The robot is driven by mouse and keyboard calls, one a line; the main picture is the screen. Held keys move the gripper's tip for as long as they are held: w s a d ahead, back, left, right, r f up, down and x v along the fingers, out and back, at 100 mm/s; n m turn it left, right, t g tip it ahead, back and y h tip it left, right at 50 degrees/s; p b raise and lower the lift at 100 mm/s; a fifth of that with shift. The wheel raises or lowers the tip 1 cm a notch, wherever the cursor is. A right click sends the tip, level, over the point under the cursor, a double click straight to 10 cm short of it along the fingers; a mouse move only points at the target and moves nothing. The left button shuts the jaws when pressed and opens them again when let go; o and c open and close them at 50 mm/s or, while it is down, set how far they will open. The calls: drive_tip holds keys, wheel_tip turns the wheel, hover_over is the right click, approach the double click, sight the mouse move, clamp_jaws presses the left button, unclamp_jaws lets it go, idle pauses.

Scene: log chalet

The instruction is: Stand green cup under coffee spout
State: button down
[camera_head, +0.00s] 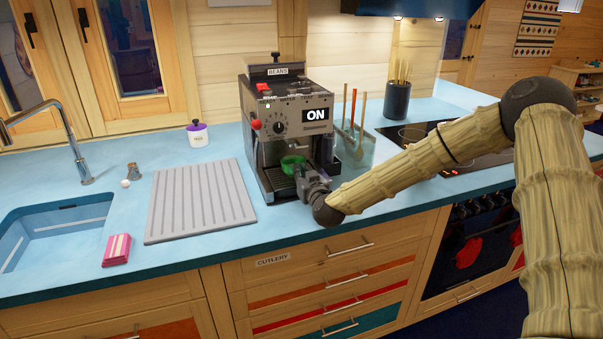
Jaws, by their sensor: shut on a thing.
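My gripper (302,170) reaches in from the right and is shut on the cup. The gripper hides part of the cup, and I cannot tell whether its base touches the tray. The spout itself is too small to make out clearly.
A grey ribbed drainboard (200,200) lies left of the machine. A holder with wooden utensils (352,140) stands close on its right, behind my arm.

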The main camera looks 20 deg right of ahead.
drive_tip(key=shift+f, duration=0.15)
drive_tip(key=shift+f, duration=0.2)
drive_tip(key=c, duration=1.6)
unclamp_jaws()
drive_tip(key=shift+r, duration=0.2)
drive_tip(key=s, duration=0.4)
drive_tip(key=s+b, duration=0.1)
drive_tip(key=s, duration=0.3)
drive_tip(key=s+b, duration=0.1)
drive_tip(key=s, duration=0.3)
drive_tip(key=shift+d+r, duration=0.15)
drive_tip(key=shift+r, duration=0.1)
